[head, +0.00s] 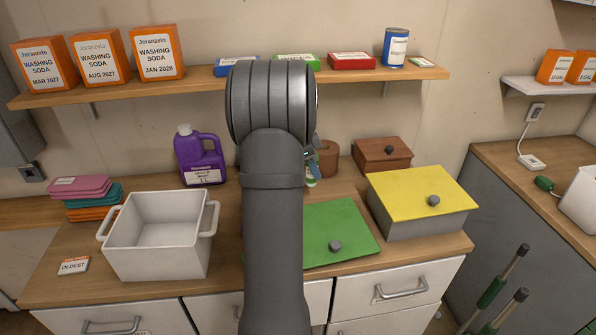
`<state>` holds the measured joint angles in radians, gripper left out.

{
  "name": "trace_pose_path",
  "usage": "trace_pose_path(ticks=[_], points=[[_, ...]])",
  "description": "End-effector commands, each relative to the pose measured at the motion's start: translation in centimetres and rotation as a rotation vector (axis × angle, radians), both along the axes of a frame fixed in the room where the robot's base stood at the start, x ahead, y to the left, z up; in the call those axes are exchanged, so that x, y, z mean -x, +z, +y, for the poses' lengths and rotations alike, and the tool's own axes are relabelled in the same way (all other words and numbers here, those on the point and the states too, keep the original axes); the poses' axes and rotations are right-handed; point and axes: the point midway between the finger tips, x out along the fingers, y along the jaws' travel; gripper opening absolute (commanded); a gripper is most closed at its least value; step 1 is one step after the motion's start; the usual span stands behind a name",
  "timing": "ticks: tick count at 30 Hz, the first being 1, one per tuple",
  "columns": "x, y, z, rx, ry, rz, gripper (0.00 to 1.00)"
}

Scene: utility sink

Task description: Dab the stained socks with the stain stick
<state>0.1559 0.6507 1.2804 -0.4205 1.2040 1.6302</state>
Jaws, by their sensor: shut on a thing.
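My arm fills the middle of the head view and hides most of my gripper. Only a small grey sliver of my gripper (315,142) shows at the arm's right edge, in front of the back wall. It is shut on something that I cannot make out. A small green and white item (312,172) shows just below that sliver, partly behind the arm; I cannot tell if it is the stain stick or if it is held. I see no stained socks; part of the counter is hidden by my arm.
A white open tub (158,262) stands left of my arm, a purple bottle (200,158) behind it. Right are a green lid (345,225), a yellow-lidded box (420,195), a brown pot (329,158) and a brown box (382,155). A loaded shelf (200,86) runs above.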

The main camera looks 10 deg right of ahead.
Motion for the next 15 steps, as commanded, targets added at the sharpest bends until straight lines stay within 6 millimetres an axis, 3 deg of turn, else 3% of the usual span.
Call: trace_pose_path(ticks=[4,8,11,15], points=[[1.6,1.5,-1.9,0.000,-0.001,-0.002,0.12],[2.3,2.1,-2.3,0.000,0.000,-0.001,0.12],[2.6,2.5,-1.0,-0.002,0.005,-0.001,0.12],[3.0,2.7,3.6,-0.005,0.010,-0.001,0.12]])
